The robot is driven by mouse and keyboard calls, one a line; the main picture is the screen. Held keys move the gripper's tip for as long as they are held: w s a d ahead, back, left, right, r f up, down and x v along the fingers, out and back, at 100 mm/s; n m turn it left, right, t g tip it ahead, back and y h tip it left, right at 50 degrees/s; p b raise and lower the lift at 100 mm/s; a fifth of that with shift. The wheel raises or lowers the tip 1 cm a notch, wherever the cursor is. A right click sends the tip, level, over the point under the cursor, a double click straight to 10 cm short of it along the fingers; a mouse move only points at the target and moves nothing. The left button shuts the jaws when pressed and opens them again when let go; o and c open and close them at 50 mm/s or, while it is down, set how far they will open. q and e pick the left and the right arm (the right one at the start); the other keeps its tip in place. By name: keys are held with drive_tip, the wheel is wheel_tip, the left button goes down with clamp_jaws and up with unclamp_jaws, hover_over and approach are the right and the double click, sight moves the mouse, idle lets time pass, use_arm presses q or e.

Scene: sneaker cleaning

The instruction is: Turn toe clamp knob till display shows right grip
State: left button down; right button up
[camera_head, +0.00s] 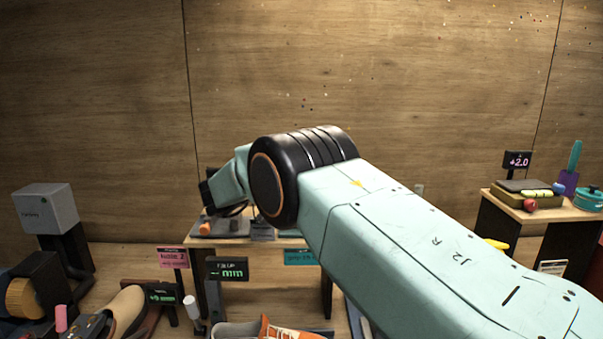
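At the lower left, a beige shoe (125,308) sits in a dark stand. A small black display (161,294) with green text is beside it; its text is too small to read. A pink knob-like peg (61,317) and a ridged yellow-orange roller or knob (23,298) are at the far left; I cannot tell which, if either, is the toe clamp knob. My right arm crosses from the lower right to the centre. Its gripper is not clearly visible beyond the wrist. My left gripper is not in view.
An orange-and-white sneaker (268,331) is at the bottom edge. Another green-text display (227,269) and a pink sign (173,258) stand before a back table. A grey box (46,207) stands left. A right table (500,203) holds several items. A wooden wall closes the back.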

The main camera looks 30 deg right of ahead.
drive_tip(key=shift+r, duration=0.35)
drive_tip(key=o, duration=1.2)
drive_tip(key=shift+f, duration=0.2)
drive_tip(key=a, duration=0.4)
drive_tip(key=s+a, duration=0.1)
drive_tip(key=a, duration=0.6)
drive_tip(key=shift+s+a, duration=0.35)
drive_tip(key=shift+s, duration=0.05)
drive_tip(key=shift+a+r, duration=0.1)
